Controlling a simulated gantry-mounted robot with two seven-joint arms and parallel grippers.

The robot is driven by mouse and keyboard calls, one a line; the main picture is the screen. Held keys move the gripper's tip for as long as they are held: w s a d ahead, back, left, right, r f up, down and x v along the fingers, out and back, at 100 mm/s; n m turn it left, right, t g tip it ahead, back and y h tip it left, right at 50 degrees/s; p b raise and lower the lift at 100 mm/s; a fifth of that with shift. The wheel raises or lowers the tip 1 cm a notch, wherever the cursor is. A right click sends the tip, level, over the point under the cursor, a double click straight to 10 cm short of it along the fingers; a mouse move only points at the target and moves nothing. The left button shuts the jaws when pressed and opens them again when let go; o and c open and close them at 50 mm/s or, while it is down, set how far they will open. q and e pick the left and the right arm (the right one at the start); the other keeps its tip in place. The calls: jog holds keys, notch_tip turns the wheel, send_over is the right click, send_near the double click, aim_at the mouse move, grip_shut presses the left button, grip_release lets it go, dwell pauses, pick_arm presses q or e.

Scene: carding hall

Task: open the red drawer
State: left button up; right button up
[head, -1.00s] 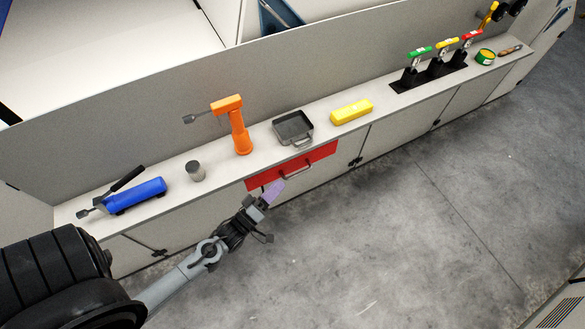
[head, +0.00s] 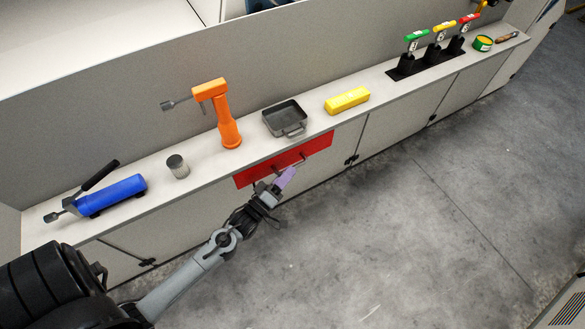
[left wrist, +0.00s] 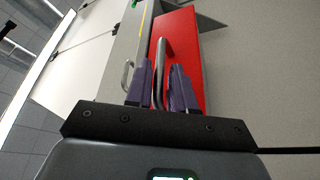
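The red drawer (head: 258,173) sits in the front of the long counter and looks closed, its front about flush with the cabinet. It also fills the upper middle of the left wrist view (left wrist: 188,60). Its grey bar handle (head: 290,161) shows between my fingers in the left wrist view (left wrist: 161,62). My left gripper (head: 286,178) has purple fingers, set close on both sides of the handle (left wrist: 160,92); it looks shut on it. Any thin gap there is hard to make out. My right gripper is in neither view.
On the counter top stand a blue tool (head: 117,194), a grey cup (head: 178,167), an orange tool (head: 228,125), a grey pan (head: 285,117) above the drawer and a yellow box (head: 347,101). Coloured levers (head: 436,54) stand farther right. The floor (head: 400,220) before the counter is clear.

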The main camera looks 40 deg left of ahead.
pick_arm(q)
jog(key=shift+x, duration=1.55)
jog(key=shift+c, duration=0.3)
grip_shut()
